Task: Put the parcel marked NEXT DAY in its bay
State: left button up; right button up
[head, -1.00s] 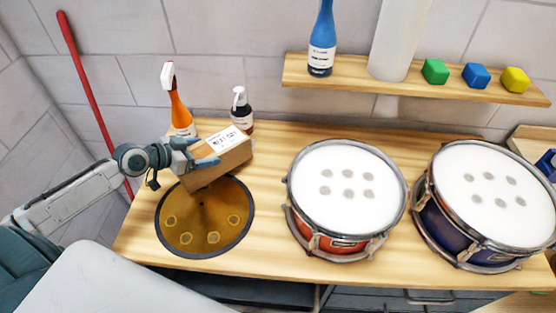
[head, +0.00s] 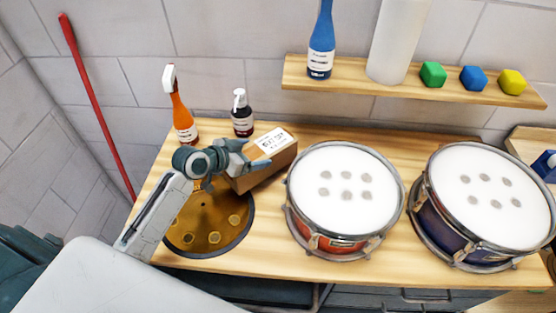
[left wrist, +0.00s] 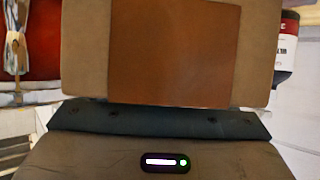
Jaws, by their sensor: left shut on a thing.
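The parcel (head: 276,151) is a brown cardboard box with a white label on top; the label's print is too small to read surely. My left gripper (head: 252,163) is shut on its left end and holds it tilted, between the brass-coloured disc and the red drum. In the left wrist view the parcel (left wrist: 175,50) fills the upper middle, with a darker brown patch on its face. I cannot tell any bay for the parcel in these views. My right gripper is not in view.
The brass disc (head: 210,222) lies on the wooden bench (head: 266,236). A red drum (head: 345,192) and a blue drum (head: 484,197) stand to the right. An orange spray bottle (head: 181,112) and a dark bottle (head: 242,116) stand behind. A shelf (head: 400,88) hangs above.

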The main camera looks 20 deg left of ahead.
aim_at(279, 145)
pick_arm(q)
jog(key=w+d+f+b, duration=0.1)
jog(key=d, duration=0.1)
jog(key=d+f+b, duration=0.1)
jog(key=d, duration=0.1)
jog(key=w+d+f+b, duration=0.1)
jog(key=d, duration=0.2)
jog(key=shift+w+f, duration=0.2)
jog(key=shift+w, duration=0.1)
jog(key=shift+r, duration=0.1)
dwell(0.3)
jog(key=o, duration=1.6)
jog(key=shift+s, duration=0.1)
